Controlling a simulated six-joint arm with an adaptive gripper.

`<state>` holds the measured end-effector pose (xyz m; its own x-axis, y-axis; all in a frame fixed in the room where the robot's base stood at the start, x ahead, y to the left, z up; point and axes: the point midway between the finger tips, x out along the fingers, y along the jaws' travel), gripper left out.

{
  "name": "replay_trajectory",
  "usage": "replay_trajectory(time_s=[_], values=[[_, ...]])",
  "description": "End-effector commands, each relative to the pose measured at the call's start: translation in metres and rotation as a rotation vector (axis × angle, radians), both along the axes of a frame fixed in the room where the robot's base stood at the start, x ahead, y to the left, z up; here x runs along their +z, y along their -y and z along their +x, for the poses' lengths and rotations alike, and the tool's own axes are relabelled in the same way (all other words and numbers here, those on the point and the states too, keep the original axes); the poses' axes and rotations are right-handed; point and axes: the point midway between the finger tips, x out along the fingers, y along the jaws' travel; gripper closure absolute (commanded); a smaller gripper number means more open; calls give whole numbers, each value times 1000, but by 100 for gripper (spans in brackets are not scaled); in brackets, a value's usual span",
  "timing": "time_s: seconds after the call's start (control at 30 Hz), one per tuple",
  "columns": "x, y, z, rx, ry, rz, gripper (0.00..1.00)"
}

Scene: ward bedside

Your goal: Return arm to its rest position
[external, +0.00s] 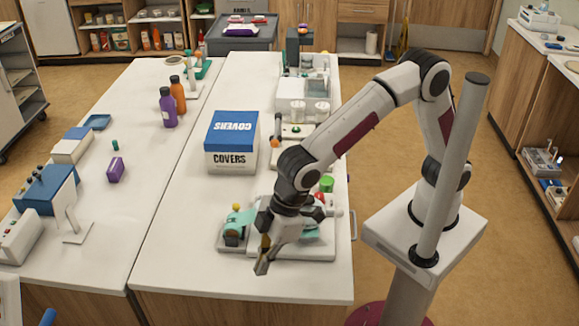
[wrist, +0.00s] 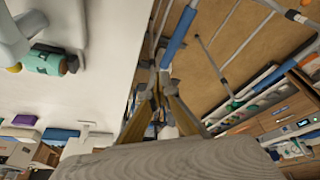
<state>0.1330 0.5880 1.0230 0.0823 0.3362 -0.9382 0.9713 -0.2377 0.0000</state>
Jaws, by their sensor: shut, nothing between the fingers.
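My gripper (external: 262,262) hangs from the bent arm at the front of the right-hand white table (external: 180,240) in the external view. Its fingers point down and are close together with nothing seen between them. In the wrist view my gripper (wrist: 160,92) shows with its fingers drawn together, over the table's edge and the floor. The arm reaches left from its pedestal mount on the right. A device with a teal part (external: 238,224) lies right behind the gripper, partly hidden by it; I cannot tell whether they touch.
A blue-and-white COVERS box (external: 231,142) stands behind the gripper. A light grey post (external: 452,165) rises beside my arm's base. Purple (external: 168,108) and orange (external: 178,95) bottles stand on the left table. The table's front left part is clear.

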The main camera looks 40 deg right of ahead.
Motion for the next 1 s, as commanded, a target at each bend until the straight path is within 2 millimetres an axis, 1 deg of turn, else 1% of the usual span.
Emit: replay_trajectory(time_s=[0.67,0.77,0.87,0.97,1.0], values=[[1,0,1,-2,0,0,100],[4,4,8,-14,0,1,100],[10,13,21,-37,1,5,100],[20,28,41,-76,2,9,100],[24,36,51,-95,3,11,100]])
